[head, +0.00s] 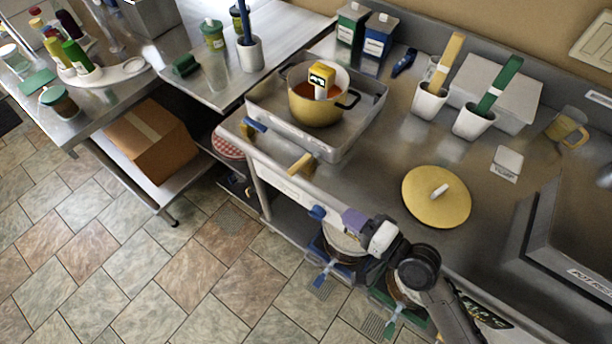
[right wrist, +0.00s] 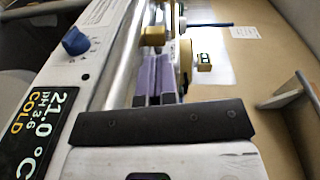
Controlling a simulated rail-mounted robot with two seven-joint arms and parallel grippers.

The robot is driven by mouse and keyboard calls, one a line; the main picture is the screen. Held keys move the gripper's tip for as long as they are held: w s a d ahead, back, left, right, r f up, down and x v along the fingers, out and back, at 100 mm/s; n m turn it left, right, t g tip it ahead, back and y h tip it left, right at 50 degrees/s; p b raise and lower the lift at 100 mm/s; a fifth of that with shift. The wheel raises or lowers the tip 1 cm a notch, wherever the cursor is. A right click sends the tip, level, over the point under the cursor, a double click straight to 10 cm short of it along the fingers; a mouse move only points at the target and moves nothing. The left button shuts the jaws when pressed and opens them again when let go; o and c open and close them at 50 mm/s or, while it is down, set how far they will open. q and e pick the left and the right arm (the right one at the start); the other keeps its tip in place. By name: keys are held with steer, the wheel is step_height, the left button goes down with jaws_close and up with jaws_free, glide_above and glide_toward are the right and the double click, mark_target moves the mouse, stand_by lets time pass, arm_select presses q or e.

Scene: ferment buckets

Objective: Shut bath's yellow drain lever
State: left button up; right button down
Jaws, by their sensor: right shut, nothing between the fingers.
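The bath is a shallow metal basin (head: 352,134) on the counter. Its yellow drain lever (head: 301,163) sticks out at the front, near the basin's lower corner; a yellow block that appears to be this lever shows in the right wrist view (right wrist: 153,36), just beyond my fingertips. My right gripper (head: 350,217), with purple fingers, is shut and empty. It is at the counter's front edge, below and right of the lever, apart from it in the head view. The fingers point toward the lever in the right wrist view (right wrist: 155,78). My left gripper is not in view.
A yellow pot (head: 312,112) stands in the bath. A blue lever (head: 255,125) is at its left corner. A blue knob (head: 317,212) and a temperature display (right wrist: 42,125) sit on the front panel. A yellow lid (head: 436,197) lies to the right. Buckets stand below the counter.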

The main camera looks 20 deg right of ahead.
mark_target(298, 170)
steer(key=shift+w+d+r+m+t, duration=0.4)
steer(key=shift+r+m, duration=0.2)
steer(key=shift+m, duration=0.1)
steer(key=shift+a, duration=0.1)
steer(key=p+x, duration=0.2)
steer(key=x, duration=0.9)
steer(key=shift+w+a, duration=0.2)
steer(key=shift+w, duration=0.15)
steer(key=shift+x, duration=1)
steer(key=shift+p, duration=0.4)
